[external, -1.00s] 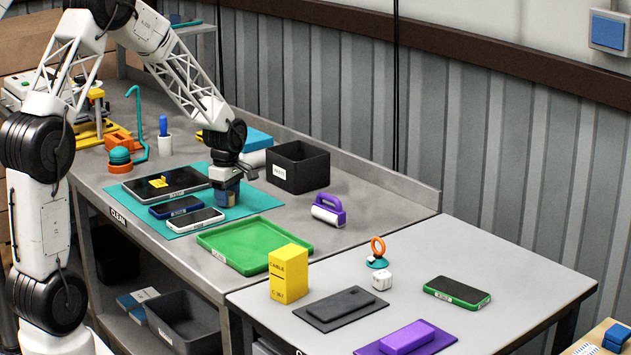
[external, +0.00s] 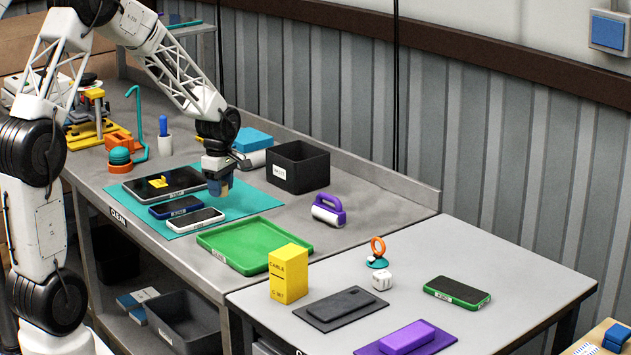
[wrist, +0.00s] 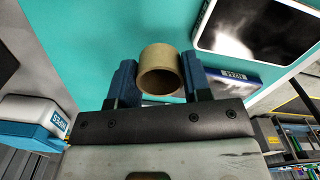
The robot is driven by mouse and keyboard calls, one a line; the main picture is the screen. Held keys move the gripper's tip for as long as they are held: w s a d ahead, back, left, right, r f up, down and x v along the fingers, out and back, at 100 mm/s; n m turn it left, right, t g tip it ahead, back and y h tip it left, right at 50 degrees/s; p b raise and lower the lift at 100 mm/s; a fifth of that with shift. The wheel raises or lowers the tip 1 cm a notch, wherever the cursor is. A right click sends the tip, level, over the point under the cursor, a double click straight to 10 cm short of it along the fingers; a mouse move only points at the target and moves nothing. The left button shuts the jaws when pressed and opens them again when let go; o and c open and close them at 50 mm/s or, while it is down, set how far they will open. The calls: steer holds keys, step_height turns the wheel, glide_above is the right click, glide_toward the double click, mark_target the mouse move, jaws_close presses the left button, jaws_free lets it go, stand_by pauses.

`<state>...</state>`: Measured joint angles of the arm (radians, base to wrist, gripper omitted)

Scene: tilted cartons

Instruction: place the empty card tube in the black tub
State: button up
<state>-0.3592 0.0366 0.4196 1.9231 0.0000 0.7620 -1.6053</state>
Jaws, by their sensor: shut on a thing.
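The card tube (wrist: 160,72) is a short brown hollow cylinder, seen in the wrist view with its open end facing the camera. My gripper (wrist: 158,82) has its two blue fingers closed on the tube's sides. In the external view my gripper (external: 219,187) is over the teal mat (external: 250,207), and the tube is hard to make out between the fingers. The black tub (external: 313,170) stands on the bench to the right of my gripper, with a white label on its front. Its floor is mostly hidden by its walls.
A tablet (external: 150,190) and two phones, one blue (external: 163,210) and one white (external: 195,220), lie on the mat. A blue-and-white box (external: 252,140) stands behind my gripper. A green tray (external: 240,262) and a purple-handled roller (external: 328,210) are nearer the front.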

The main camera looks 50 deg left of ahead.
steer(key=s+d, duration=0.1)
steer(key=s, duration=0.3)
steer(key=s+d, duration=0.2)
steer(key=s, duration=0.2)
steer(key=s+d+r, duration=0.1)
steer(key=s, duration=0.3)
steer(key=shift+s+d, duration=0.25)
steer(key=shift+r, duration=0.15)
step_height(320, 180, up, 11)
steer(key=w+a, duration=0.3)
steer(key=w, duration=1.7)
steer(key=w+a, duration=0.3)
steer(key=w, duration=1.7)
steer(key=shift+s+f, duration=0.2)
steer(key=shift+f, duration=2.65)
steer(key=shift+f, duration=2.5)
